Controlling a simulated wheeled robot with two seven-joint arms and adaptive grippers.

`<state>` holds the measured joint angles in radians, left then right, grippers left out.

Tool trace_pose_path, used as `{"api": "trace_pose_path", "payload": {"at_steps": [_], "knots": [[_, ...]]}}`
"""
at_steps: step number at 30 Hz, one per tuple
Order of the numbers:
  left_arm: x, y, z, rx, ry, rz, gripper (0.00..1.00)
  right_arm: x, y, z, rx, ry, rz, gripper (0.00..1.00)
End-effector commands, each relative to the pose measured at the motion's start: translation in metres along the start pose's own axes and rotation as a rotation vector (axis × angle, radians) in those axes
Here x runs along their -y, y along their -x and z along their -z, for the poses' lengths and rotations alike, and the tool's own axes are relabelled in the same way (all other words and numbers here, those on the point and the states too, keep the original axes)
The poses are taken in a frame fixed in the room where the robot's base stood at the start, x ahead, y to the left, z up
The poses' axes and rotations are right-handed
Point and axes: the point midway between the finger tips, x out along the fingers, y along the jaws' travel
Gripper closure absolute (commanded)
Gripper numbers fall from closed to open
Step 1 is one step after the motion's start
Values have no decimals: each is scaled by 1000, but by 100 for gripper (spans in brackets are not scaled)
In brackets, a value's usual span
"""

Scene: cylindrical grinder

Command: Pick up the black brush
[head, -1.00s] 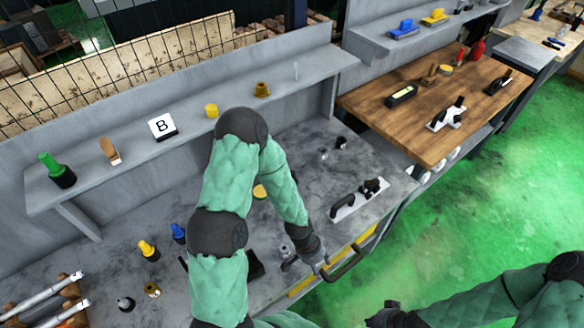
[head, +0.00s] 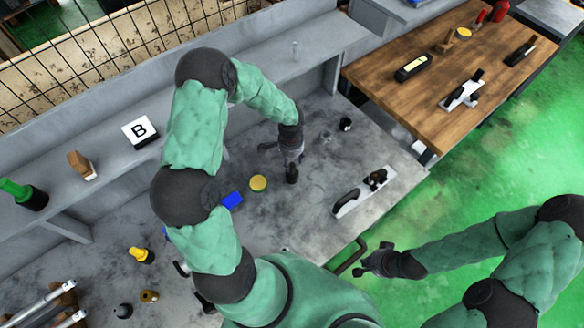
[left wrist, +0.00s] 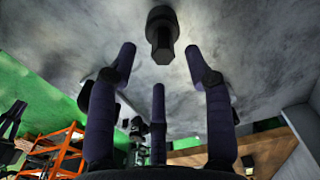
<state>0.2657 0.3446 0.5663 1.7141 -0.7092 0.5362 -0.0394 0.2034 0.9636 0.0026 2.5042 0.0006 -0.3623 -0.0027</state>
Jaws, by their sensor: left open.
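A small black object (head: 292,173), which may be the black brush, stands on the grey bench just below my left gripper (head: 285,158) in the head view. In the left wrist view, a black object with a round base and a narrower faceted end (left wrist: 161,35) lies ahead of the fingertips, between the outer fingers. My left gripper (left wrist: 160,62) is open and empty there, its fingers apart from the object. My right gripper (head: 372,262) hangs over the green floor beyond the bench's front edge; its fingers are too small to read.
A white block with black parts (head: 362,194) lies right of the left gripper. A yellow-topped round item (head: 258,183) and a blue block (head: 232,200) lie left of it. A small black item (head: 346,124) stands further back. A raised shelf (head: 235,95) runs behind.

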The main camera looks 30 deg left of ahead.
Motion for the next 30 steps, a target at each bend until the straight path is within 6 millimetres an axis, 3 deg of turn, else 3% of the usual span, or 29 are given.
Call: {"api": "trace_pose_path", "payload": {"at_steps": [10,18,28,29,30], "knots": [[0,-29,2,-2,1,-1,49,0,-2,1,-1,1,0,100],[-1,-65,4,-1,2,-1,49,-1,-4,1,-1,1,0,100],[-1,-72,5,-4,1,0,49,-1,-4,1,-1,1,0,100],[-1,-72,5,-4,1,0,52,-1,-4,1,-1,1,0,100],[-1,-72,5,-4,1,0,63,-1,-4,1,-1,1,0,100]]}}
